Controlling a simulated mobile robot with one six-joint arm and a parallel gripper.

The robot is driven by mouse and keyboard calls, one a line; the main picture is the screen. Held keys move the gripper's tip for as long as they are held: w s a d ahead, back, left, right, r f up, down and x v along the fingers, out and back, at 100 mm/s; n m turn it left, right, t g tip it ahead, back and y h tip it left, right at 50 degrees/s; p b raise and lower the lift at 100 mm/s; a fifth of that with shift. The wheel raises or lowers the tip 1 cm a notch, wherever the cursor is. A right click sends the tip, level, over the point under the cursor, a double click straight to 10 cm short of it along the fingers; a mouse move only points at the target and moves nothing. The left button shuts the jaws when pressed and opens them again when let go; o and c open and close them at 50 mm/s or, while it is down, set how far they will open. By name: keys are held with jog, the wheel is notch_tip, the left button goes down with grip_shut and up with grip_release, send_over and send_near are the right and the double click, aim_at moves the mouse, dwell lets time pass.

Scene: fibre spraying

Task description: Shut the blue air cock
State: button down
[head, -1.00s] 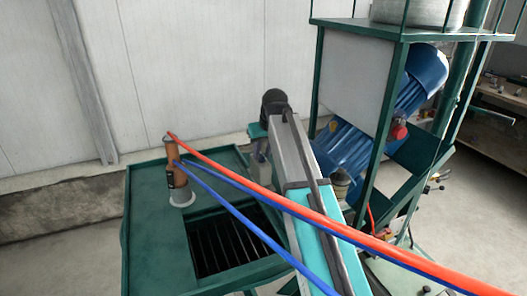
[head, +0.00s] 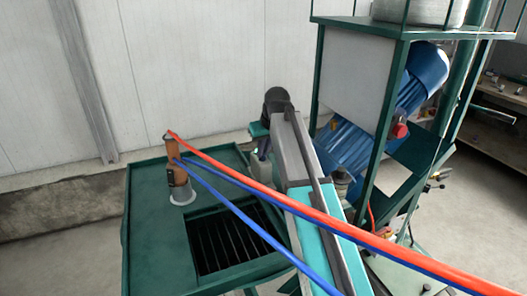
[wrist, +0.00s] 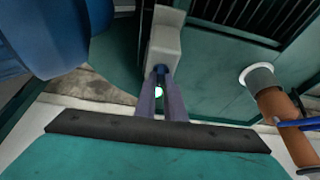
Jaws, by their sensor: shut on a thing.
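The blue air cock shows as a small dark blue part (wrist: 160,70) on the near face of a pale grey block in the wrist view. My gripper (wrist: 161,79) has its two fingers around this small part, shut on it. The fingertips hide much of it, so I cannot tell how its handle is turned. In the head view my arm hides most of this spot, and neither the cock nor the fingertips can be made out clearly.
A green table (head: 150,235) with a dark grated opening (head: 228,240) stands at the left. On it is a brown cylinder (head: 178,180) in a pale collar. A red hose (head: 300,213) and a blue hose (head: 240,218) cross the view. A blue motor (head: 348,146) sits right of my arm.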

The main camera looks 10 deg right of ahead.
jog(key=n, duration=0.2)
jog(key=n+y+b, duration=0.1)
jog(key=n+g, duration=0.1)
jog(key=n, duration=0.1)
jog(key=shift+w+d+n+y+b, duration=0.25)
jog(key=shift+n+y+b, duration=0.05)
jog(key=shift+y, duration=0.1)
jog(key=n+g+b, duration=0.1)
jog(key=n, duration=0.1)
jog(key=n+y+b, duration=0.1)
jog(key=n, duration=0.2)
jog(key=shift+w+g, duration=0.2)
jog(key=shift+g, duration=0.2)
jog(key=n+b, duration=0.1)
jog(key=n, duration=0.1)
jog(key=n+g, duration=0.1)
jog(key=n, duration=0.1)
jog(key=shift+w+n+g+y+b, duration=0.1)
jog(key=shift+n+g+y+b, duration=0.2)
jog(key=shift+n+b, duration=0.1)
jog(key=shift+n+g+b, duration=0.35)
jog(key=shift+n+g, duration=0.05)
jog(key=shift+n, duration=0.6)
jog(key=c, duration=1.8)
grip_release()
jog(key=shift+c, duration=0.2)
